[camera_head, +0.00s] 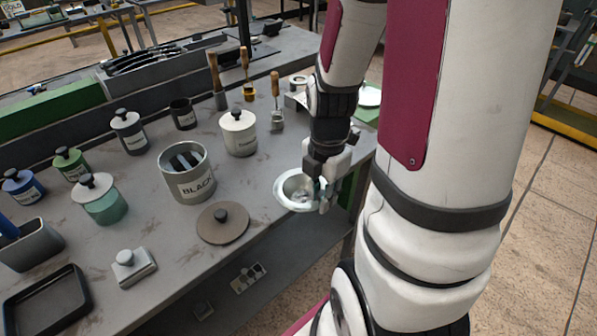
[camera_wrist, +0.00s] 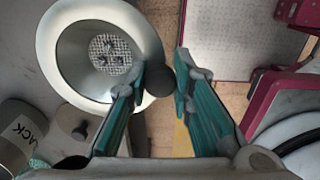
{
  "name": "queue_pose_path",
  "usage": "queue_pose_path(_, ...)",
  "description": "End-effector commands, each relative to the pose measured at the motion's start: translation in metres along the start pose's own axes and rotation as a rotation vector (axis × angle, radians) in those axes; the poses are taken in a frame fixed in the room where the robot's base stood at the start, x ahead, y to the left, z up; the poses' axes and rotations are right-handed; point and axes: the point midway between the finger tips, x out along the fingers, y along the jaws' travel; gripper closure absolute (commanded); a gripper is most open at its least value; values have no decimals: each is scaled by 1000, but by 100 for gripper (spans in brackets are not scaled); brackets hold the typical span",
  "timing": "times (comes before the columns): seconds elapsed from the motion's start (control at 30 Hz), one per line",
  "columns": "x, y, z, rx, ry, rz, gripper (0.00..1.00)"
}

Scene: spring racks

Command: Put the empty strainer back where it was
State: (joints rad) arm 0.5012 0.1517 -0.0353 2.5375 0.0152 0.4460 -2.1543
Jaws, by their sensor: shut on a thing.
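The strainer (camera_head: 283,187) is a pale metal bowl with a wide rim. In the wrist view its bowl (camera_wrist: 68,50) has a round mesh bottom with a few dark marks; I cannot tell whether these are holes or small things. My gripper (camera_head: 327,193) is shut on the strainer's dark round knob, which shows between the teal fingertips (camera_wrist: 160,82) at the rim's right side. The strainer is roughly level, at the table's front edge; its height above the table is unclear. My fingers hide part of its right side in the head view.
An open grey pot marked BLACK (camera_head: 196,185) holds dark pieces. A round brown lid (camera_head: 222,235) lies before it. Lidded jars, including a white one (camera_head: 239,140), and wooden-handled tools (camera_head: 276,105) stand behind. A black tray (camera_head: 45,303) is front left. Bare tabletop (camera_head: 180,250) lies between.

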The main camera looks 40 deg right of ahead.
Motion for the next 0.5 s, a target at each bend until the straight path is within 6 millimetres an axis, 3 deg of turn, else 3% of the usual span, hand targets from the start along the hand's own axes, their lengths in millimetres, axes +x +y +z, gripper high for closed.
queue_pose_path(0.17,3,7,3,0,1,2,100)
queue_pose_path(0.5,8,62,32,0,1,1,100)
